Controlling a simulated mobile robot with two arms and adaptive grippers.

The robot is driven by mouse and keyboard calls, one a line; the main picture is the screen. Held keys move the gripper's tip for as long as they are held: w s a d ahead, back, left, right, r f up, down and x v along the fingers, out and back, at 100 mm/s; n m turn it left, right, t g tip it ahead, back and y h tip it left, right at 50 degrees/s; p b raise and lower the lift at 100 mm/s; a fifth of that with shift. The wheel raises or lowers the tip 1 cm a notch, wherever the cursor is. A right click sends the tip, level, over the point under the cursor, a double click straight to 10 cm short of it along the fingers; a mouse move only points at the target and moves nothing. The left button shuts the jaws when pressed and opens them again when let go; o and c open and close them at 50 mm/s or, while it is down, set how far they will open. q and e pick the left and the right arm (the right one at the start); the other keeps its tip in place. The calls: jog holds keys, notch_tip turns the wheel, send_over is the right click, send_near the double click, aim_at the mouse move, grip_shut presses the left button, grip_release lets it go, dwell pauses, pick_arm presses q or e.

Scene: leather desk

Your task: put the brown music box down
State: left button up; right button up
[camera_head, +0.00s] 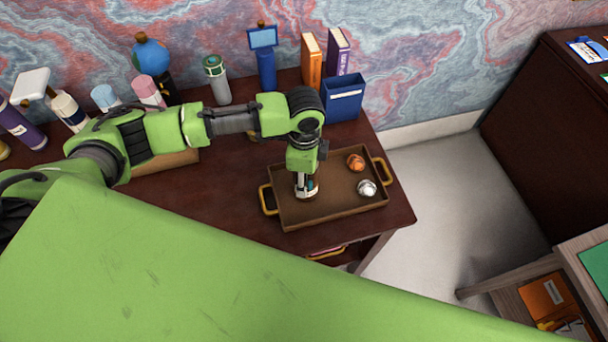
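A brown tray (335,209) with two yellow handles lies on the dark red-brown desk. My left gripper (306,190) points down into the left part of the tray. Something small and dark shows at its fingertips, but the fingers hide most of it. I cannot tell whether it is the brown music box, or whether the fingers grip it. A small orange-brown round item (356,162) sits in the tray at the back right. A small silver item (367,188) sits in front of it. My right gripper is not in view.
A blue holder (343,98), an orange book (311,60), a purple book (338,52), a blue stand with a screen (264,58) and a grey-green bottle (216,80) stand behind the tray. More bottles stand at the left. The tray's middle is clear.

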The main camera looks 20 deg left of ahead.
pick_arm(q)
jog(key=shift+f, duration=0.1)
jog(key=o, duration=1.4)
jog(key=shift+c, duration=0.2)
notch_tip(320, 180, up, 12)
jog(key=shift+r+b, duration=0.2)
jog(key=shift+b, duration=1)
